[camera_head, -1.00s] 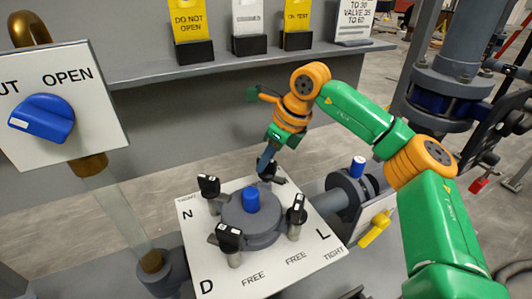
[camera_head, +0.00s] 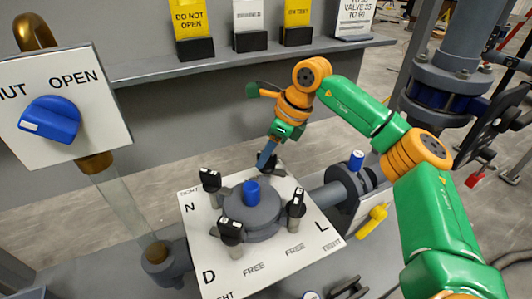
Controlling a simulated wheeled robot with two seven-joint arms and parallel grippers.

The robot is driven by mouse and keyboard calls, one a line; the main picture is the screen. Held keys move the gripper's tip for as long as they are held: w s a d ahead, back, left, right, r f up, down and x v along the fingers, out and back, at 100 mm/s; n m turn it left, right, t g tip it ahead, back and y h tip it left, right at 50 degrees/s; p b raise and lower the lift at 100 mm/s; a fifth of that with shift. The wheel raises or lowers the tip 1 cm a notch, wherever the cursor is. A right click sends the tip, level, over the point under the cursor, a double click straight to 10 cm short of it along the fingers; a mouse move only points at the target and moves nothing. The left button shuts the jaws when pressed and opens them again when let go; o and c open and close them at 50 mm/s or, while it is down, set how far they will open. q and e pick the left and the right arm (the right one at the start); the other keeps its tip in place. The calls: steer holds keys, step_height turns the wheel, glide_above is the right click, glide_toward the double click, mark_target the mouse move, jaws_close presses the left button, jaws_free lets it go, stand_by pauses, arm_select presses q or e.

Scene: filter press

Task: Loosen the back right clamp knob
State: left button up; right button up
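A white plate (camera_head: 205,268) lettered N, D, L, FREE and TIGHT carries a grey round cover (camera_head: 252,213) with a blue cap (camera_head: 251,192). Black clamp knobs stand around it: back left (camera_head: 210,179), front left (camera_head: 230,231), front right (camera_head: 296,203) and back right (camera_head: 273,169). My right gripper (camera_head: 268,163) points down at the back right knob and partly hides it. The fingertips are too small and covered to tell whether they are shut on the knob. My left gripper is not in view.
A blue OPEN/SHUT valve knob (camera_head: 50,119) on a white panel stands at left. A grey shelf (camera_head: 240,61) with tags runs behind. A pipe with a blue cap (camera_head: 356,160) and a yellow handle (camera_head: 373,220) lie right of the plate, near my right arm.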

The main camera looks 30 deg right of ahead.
mark_target(278, 170)
steer(key=shift+o, duration=0.4)
steer(key=shift+d, duration=0.1)
steer(key=v, duration=0.7)
steer(key=shift+b, duration=0.45)
